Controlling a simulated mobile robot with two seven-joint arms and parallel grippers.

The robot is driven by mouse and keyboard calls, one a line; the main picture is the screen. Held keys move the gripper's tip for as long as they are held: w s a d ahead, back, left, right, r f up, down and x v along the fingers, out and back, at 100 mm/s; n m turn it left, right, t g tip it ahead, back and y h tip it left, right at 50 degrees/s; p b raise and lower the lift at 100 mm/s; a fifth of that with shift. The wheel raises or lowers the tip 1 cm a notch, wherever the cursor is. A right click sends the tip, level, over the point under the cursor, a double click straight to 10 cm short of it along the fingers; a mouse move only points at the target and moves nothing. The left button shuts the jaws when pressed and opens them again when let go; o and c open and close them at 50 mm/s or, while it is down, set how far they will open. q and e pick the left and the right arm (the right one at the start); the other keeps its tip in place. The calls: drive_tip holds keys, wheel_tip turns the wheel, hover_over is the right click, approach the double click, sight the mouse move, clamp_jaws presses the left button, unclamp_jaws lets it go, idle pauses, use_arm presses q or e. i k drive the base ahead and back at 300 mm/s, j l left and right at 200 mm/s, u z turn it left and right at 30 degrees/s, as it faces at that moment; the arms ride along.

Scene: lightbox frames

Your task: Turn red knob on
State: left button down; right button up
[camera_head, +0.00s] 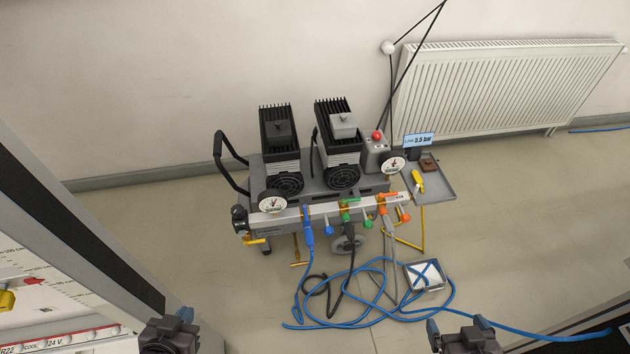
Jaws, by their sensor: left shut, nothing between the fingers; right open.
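A round red knob (377,137) sits on top of a small grey box at the right end of the compressor cart (315,185). My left gripper (172,328) is at the bottom edge, left of the cart, shut and empty. My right gripper (458,326) is at the bottom edge, right of centre, open and empty. Both are well apart from the cart and knobs, and partly cut off by the picture's edge.
Blue hoses (385,290) lie looped on the floor before the cart, around a small white-topped box (425,276). A side tray (437,187) juts from the cart's right. A panelled cabinet (60,300) stands at left; a radiator (500,90) is behind.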

sight(377, 136)
drive_tip(key=i+l+z, duration=0.35)
drive_tip(key=i+z, duration=0.35)
